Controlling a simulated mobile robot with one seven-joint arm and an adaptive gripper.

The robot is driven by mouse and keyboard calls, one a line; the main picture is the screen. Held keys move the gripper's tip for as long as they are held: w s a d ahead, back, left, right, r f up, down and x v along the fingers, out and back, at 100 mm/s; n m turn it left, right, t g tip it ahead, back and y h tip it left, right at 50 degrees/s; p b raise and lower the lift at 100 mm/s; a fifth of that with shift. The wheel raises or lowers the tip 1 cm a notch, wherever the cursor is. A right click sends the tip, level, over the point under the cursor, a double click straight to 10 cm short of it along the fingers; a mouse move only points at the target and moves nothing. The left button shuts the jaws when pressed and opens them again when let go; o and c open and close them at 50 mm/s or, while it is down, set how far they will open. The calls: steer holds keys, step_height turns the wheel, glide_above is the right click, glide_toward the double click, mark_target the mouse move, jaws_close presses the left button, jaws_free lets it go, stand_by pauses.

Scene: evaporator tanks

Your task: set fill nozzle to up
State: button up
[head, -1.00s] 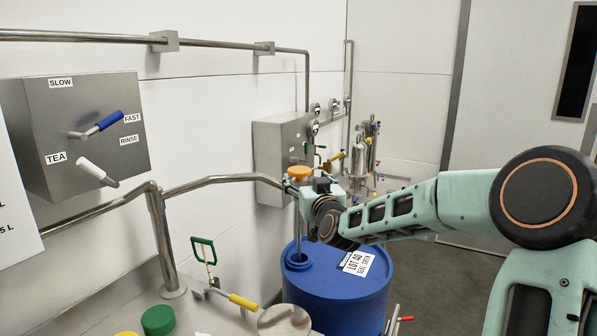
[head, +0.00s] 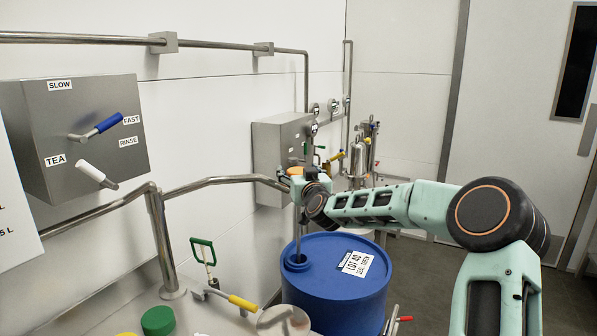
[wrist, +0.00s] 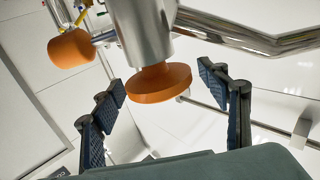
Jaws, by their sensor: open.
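The fill nozzle (head: 298,222) is a thin metal tube standing over the blue drum, with an orange cap or handle at its top. The orange part (head: 296,171) is mostly hidden behind my gripper (head: 303,184) in the head view. In the wrist view, an orange disc (wrist: 152,86) sits under a shiny metal cylinder (wrist: 146,32), and an orange knob (wrist: 71,48) sticks out to the left. My gripper (wrist: 163,84) is open, its dark padded fingers on either side of the disc with gaps. I cannot tell whether anything touches.
The blue drum (head: 338,285) with a white label stands below my arm. A bent metal pipe (head: 225,180) runs from the left to the nozzle. A grey wall box (head: 280,150) is behind. A yellow-handled lever (head: 242,303) and a green handle (head: 202,245) are at front left.

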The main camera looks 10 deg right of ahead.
steer(key=c, duration=1.7)
step_height(320, 180, up, 27)
steer(key=p, duration=0.7)
steer(key=shift+p, duration=0.35)
steer(key=shift+r, duration=0.15)
steer(key=o, duration=1.6)
steer(key=shift+s, duration=0.1)
steer(key=shift+o, duration=0.5)
steer(key=shift+f, duration=0.25)
